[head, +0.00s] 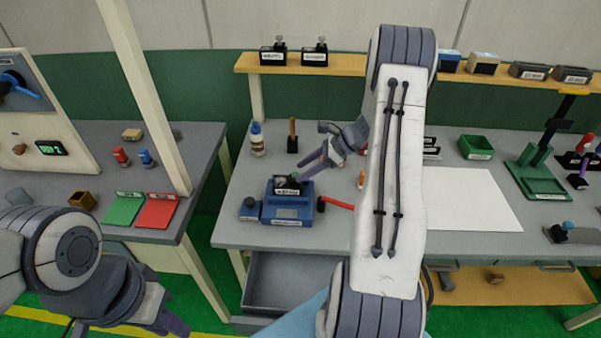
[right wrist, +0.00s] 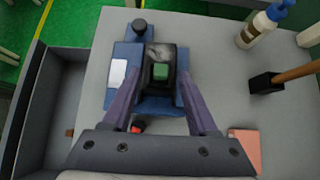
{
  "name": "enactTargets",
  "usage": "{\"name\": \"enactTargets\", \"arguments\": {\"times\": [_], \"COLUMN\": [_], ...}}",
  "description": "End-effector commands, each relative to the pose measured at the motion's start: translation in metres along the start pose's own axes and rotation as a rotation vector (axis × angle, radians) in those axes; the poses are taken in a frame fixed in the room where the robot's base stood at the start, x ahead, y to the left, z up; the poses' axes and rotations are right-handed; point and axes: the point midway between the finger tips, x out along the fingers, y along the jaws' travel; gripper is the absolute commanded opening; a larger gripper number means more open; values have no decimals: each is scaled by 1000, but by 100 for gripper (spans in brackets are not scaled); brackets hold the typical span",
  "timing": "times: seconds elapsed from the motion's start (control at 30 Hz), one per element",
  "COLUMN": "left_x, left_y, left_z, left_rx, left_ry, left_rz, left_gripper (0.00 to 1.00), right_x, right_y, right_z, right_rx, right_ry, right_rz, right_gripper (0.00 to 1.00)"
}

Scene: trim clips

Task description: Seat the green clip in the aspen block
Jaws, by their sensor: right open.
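The green clip (right wrist: 160,72) shows as a small green square in the right wrist view, in or on a dark block (right wrist: 168,54). I cannot tell how deep it sits. The block is held in a blue fixture (head: 287,213) on the grey bench; its label is too small to read, so I cannot confirm it is the aspen block. My right gripper (head: 308,168) is open above the fixture, its fingers (right wrist: 160,92) on either side of the block and clip. My left gripper (head: 172,326) is low at the left, away from the bench objects; its jaw opening is unclear.
A red handle (head: 338,203) sticks out right of the fixture. A white bottle (head: 257,140) and a dark holder with a wooden handle (head: 292,136) stand behind it. An open drawer (head: 290,280) is below. A white sheet (head: 468,200) lies right, its surface clear.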

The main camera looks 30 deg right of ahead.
Motion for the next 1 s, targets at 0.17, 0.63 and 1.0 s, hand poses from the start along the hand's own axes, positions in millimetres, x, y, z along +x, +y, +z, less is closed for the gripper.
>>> {"name": "enactTargets", "arguments": {"times": [0.17,0.63,1.0], "left_x": [12,21,20], "left_y": [-1,-2,-2], "left_z": [1,1,1], "left_rx": [1,1,1], "left_ry": [0,0,0], "left_rz": [0,0,0], "left_gripper": [27,27,27], "right_x": [-37,-86,-85], "right_y": [-1,0,0], "right_z": [-2,-1,-1], "right_rx": [-1,1,1], "right_ry": [2,1,1], "right_rz": [-8,0,0], "right_gripper": [59,59,59]}}
